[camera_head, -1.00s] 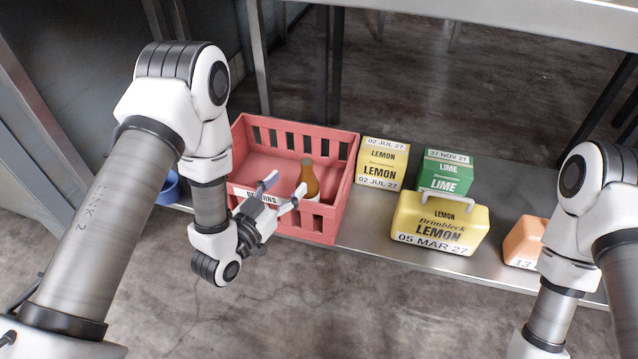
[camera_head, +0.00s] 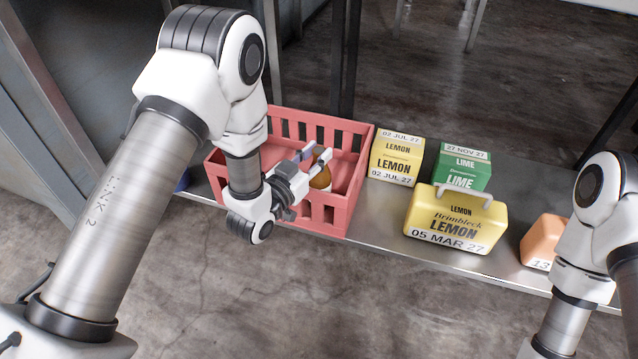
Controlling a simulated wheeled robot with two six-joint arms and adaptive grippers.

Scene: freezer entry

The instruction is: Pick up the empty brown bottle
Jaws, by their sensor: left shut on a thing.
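The brown bottle (camera_head: 321,180) is inside the red crate (camera_head: 352,205), near its front wall. Its lower part is hidden by that wall, and its neck is largely hidden by the fingers. My left gripper (camera_head: 316,154) reaches in over the crate's front wall and is shut on the bottle, at its upper part. Whether the bottle's base touches the crate floor is hidden. My right arm shows at the right edge, but its gripper is out of the picture.
The crate stands on a metal shelf (camera_head: 385,216). Right of it are a small yellow lemon box (camera_head: 397,158), a green lime box (camera_head: 462,166), a handled yellow lemon case (camera_head: 455,220) and an orange box (camera_head: 543,240). A blue thing (camera_head: 183,180) shows partly at left.

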